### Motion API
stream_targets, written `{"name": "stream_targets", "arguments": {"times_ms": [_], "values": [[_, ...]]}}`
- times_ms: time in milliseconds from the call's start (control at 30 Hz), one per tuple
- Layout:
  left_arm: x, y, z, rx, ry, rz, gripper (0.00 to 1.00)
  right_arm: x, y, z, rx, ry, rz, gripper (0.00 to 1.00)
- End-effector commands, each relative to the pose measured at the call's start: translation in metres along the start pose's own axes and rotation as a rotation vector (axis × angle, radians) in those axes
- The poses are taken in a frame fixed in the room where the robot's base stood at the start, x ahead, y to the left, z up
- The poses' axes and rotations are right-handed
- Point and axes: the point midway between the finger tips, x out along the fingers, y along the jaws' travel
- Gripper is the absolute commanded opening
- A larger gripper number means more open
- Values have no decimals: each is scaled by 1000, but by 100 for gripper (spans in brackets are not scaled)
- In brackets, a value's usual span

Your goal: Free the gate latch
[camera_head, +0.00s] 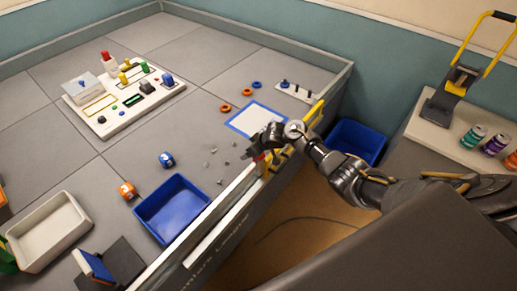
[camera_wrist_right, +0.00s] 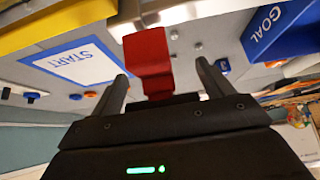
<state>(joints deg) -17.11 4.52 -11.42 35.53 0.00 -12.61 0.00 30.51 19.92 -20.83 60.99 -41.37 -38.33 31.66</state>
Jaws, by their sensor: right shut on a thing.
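The red gate latch (camera_wrist_right: 150,60) shows in the wrist view between the fingers of my right gripper (camera_wrist_right: 162,78). In the head view only a small red bit of the latch (camera_head: 258,157) shows beside my right gripper (camera_head: 260,150), which is at the arena's near wall. The gripper is shut on the latch and hides most of it. A yellow gate part (camera_head: 275,161) stands right beside it; the gripper and wrist partly cover it. My left gripper is not in view.
A blue-bordered START pad (camera_head: 256,119) lies just beyond the gripper. Several small grey pieces (camera_head: 214,150) lie left of it. A blue tray (camera_head: 172,208) stands by the near wall. A white board with coloured controls (camera_head: 125,95) is farther back. A blue bin (camera_head: 357,141) stands outside.

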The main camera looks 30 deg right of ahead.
Motion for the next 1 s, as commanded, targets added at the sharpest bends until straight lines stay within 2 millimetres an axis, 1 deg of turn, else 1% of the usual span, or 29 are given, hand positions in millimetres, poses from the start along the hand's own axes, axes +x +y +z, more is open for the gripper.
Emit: {"name": "stream_targets", "arguments": {"times_ms": [333, 367, 400, 500, 733, 833, 933, 1000], "values": [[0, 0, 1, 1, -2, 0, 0, 1, -1, 0, -1, -4, -1, 38], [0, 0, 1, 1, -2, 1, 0, 1, -1, 0, -1, -3, -2, 82], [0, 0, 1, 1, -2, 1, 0, 1, -1, 1, -1, -3, -2, 87], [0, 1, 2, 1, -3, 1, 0, 0, -1, 1, 0, -3, -1, 98], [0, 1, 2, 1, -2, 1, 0, 0, 0, 1, 1, -2, -1, 98], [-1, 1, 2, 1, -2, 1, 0, -3, 0, 0, 1, -1, -1, 98], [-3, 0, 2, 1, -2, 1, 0, -14, 0, 0, 1, 0, -2, 98], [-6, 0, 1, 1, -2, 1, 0, -25, 0, -1, -1, 1, 0, 98]]}}
